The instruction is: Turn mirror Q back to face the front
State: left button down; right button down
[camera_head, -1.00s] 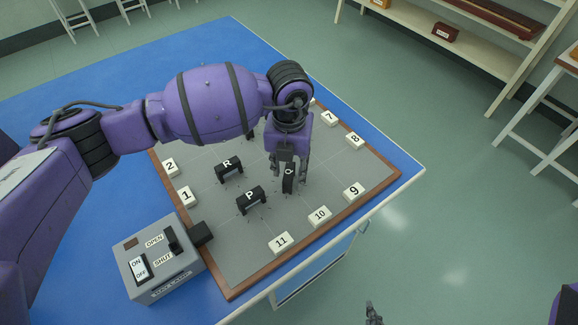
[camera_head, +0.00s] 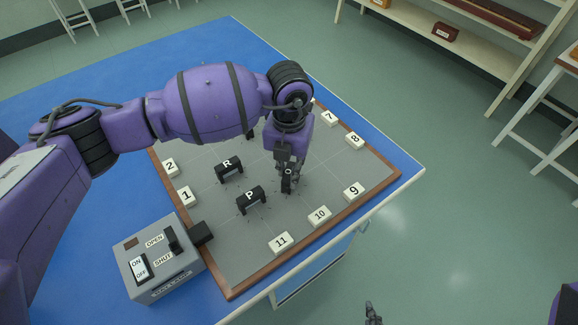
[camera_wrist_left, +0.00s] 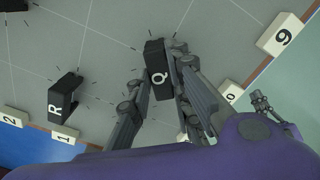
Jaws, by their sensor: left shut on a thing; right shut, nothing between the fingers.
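Mirror Q (camera_head: 287,182) is a black block with a white letter Q on top, standing on the grey board (camera_head: 228,262) to the right of mirror P. It also shows in the left wrist view (camera_wrist_left: 157,72), between the fingers. My left gripper (camera_head: 290,184) points down from above and is shut on mirror Q, one finger on each side. The fingers hide part of the mirror in the head view. My right gripper (camera_head: 372,314) is shut and empty, low at the bottom edge of the head view, beyond the table's front edge.
White number blocks such as 10 (camera_head: 319,215) and 9 (camera_head: 354,191) line the board's edge. A grey switch box (camera_head: 160,260) sits at the board's left front corner.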

aim_at(289, 172)
pick_arm(q)
jog(key=m, duration=0.4)
jog(key=shift+m, duration=1.8)
jog(key=c, duration=1.6)
grip_release()
jog(key=shift+r, duration=0.1)
notch_tip(289, 172, up, 12)
